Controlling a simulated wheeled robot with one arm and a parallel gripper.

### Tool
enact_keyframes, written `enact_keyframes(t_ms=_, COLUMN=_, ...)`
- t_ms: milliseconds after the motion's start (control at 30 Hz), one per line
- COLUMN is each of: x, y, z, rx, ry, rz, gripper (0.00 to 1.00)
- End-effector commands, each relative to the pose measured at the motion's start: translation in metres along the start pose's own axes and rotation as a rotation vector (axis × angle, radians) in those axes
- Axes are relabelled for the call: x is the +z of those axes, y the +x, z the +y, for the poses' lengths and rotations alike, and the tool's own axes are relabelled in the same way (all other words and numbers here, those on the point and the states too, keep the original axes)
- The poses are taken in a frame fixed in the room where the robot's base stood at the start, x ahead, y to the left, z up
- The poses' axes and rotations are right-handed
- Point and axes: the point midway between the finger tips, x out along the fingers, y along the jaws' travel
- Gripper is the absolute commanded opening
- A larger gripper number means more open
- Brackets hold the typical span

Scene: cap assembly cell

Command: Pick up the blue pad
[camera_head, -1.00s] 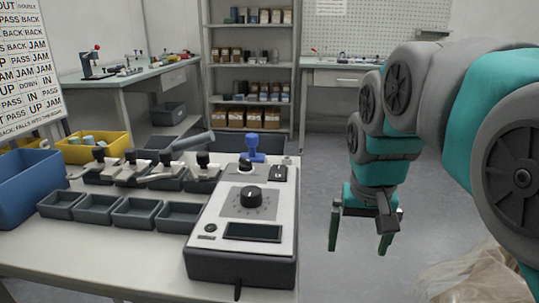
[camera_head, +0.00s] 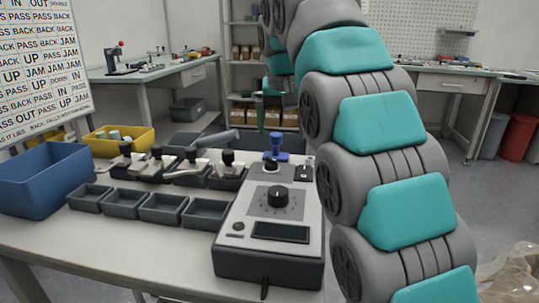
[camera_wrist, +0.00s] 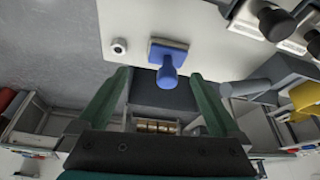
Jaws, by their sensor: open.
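The blue pad (camera_head: 276,146) is a stamp-like piece with a knob handle, standing at the far edge of the table behind the grey-white dial device. In the wrist view the blue pad (camera_wrist: 168,66) lies between and just past the fingertips, with a pale flat base under its blue body. My gripper (camera_wrist: 160,74) is open and empty, its two green fingers on either side of the pad's handle. In the head view my gripper (camera_head: 268,102) is above the pad, partly hidden by my arm. I cannot tell the exact height gap.
The dial device (camera_head: 272,215) stands in front of the pad. A blue bin (camera_head: 45,180) and a yellow bin (camera_head: 112,148) are farther left. A small white round piece (camera_wrist: 119,46) lies beside the pad.

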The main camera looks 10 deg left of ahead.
Motion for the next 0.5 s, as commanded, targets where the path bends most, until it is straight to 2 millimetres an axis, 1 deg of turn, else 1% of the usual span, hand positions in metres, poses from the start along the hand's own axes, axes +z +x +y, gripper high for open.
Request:
enact_keyframes(t_ms=33, x=-0.002, y=0.002, z=-0.004, rx=-0.002, ry=-0.008, rz=0.001, gripper=1.0)
enact_keyframes(t_ms=133, x=-0.003, y=0.004, z=-0.007, rx=-0.003, ry=-0.016, rz=-0.001, gripper=1.0)
enact_keyframes(t_ms=500, x=-0.003, y=0.027, z=-0.007, rx=-0.003, ry=-0.015, rz=-0.001, gripper=1.0)
